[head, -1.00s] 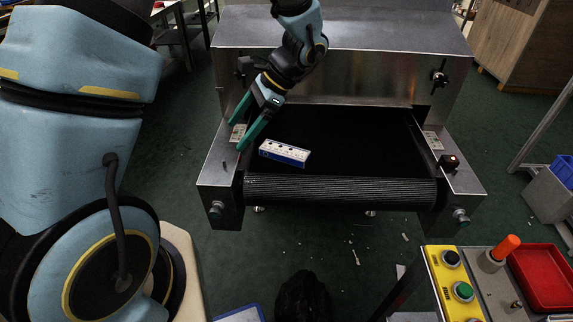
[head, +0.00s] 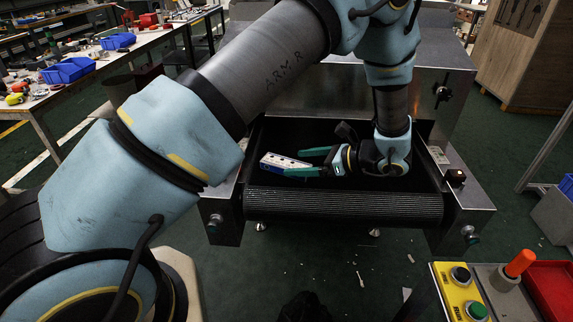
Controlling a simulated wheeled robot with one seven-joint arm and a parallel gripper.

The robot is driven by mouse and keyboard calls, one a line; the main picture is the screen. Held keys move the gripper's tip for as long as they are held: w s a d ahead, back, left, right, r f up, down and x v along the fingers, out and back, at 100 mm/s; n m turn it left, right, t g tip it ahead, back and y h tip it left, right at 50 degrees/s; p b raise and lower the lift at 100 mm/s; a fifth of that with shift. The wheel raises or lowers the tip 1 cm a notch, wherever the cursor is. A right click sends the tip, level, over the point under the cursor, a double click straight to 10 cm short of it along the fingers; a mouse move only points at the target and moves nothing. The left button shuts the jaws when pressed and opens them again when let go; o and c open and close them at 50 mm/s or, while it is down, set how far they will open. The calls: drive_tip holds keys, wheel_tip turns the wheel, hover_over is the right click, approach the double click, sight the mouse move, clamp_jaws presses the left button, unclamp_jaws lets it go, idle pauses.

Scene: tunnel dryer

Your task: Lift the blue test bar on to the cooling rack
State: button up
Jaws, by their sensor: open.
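The blue test bar (head: 284,160), with a white top bearing dark dots, lies on the black belt near the left of the dryer mouth, close to the front roller. My gripper (head: 306,162) reaches in from the right, low over the belt, with its green fingers pointing left. The fingers are open, one towards the far side and one towards the near side of the bar's right end. The near finger covers part of the bar. I cannot tell whether either finger touches it. I cannot make out a cooling rack for certain.
The belt's ribbed front roller (head: 345,205) runs between steel side frames. A yellow button box (head: 459,292) with an orange-topped lever (head: 520,263) and a red tray (head: 556,288) stand at the lower right. A cluttered workbench (head: 120,58) is at the upper left.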

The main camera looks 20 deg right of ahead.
sight(285, 163)
drive_tip(key=p+x, duration=0.1)
drive_tip(key=x, duration=0.4)
drive_tip(key=shift+w+d+p, duration=0.1)
drive_tip(key=shift+d+p, duration=0.05)
drive_tip(key=shift+p, duration=0.25)
clamp_jaws()
idle(0.4)
